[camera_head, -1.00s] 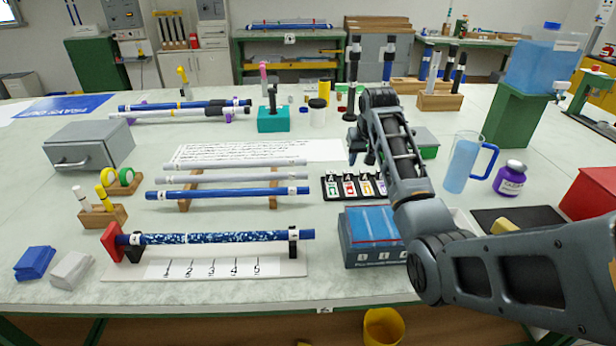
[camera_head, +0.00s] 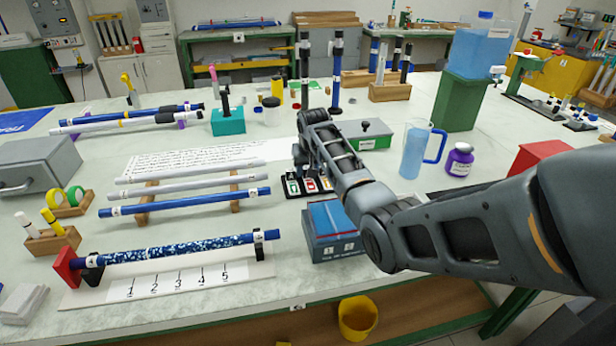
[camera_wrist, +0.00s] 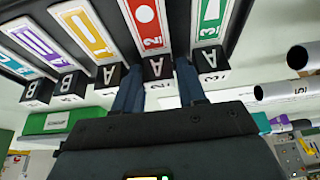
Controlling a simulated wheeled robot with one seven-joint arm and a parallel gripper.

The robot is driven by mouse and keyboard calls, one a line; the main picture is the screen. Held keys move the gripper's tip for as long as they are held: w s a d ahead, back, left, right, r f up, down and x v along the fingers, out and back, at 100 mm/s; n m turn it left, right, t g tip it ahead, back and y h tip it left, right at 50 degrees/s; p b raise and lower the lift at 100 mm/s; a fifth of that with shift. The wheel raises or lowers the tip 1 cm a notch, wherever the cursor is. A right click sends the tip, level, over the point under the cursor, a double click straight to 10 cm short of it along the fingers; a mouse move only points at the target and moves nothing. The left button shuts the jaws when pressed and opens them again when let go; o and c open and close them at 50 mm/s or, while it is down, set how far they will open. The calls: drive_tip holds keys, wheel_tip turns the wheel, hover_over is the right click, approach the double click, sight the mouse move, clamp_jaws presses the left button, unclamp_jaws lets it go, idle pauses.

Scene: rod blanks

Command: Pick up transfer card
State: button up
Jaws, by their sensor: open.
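A black card rack (camera_head: 296,196) sits mid-table, partly hidden behind my forearm in the head view. In the wrist view it holds several upright cards with black lettered end blocks: a green card (camera_wrist: 210,18), a red card (camera_wrist: 146,22), a yellow card (camera_wrist: 85,28), a purple card (camera_wrist: 36,42) and a teal card (camera_wrist: 17,66). Nothing legible marks one as the transfer card.
A blue box (camera_head: 332,245) stands in front of the rack. A rod stand (camera_head: 236,204) with several rods is to the left. A green-sided box (camera_head: 365,143) stands behind my arm, with a water jug (camera_head: 411,155) and a purple bottle (camera_head: 459,160) to the right.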

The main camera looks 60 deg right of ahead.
drive_tip(key=c, duration=0.6)
drive_tip(key=shift+r, duration=0.15)
drive_tip(key=shift+c, duration=0.2)
drive_tip(key=shift+r, duration=0.5)
wheel_tip(320, 180, up, 3)
drive_tip(key=shift+f, duration=0.2)
drive_tip(key=s+d+r+b, duration=0.1)
drive_tip(key=s+d+r, duration=0.4)
drive_tip(key=s, duration=0.5)
wheel_tip(320, 180, up, 2)
drive_tip(key=shift+s+d+r+b, duration=0.1)
drive_tip(key=shift+s+d+b, duration=0.05)
drive_tip(key=shift+d+b, duration=0.15)
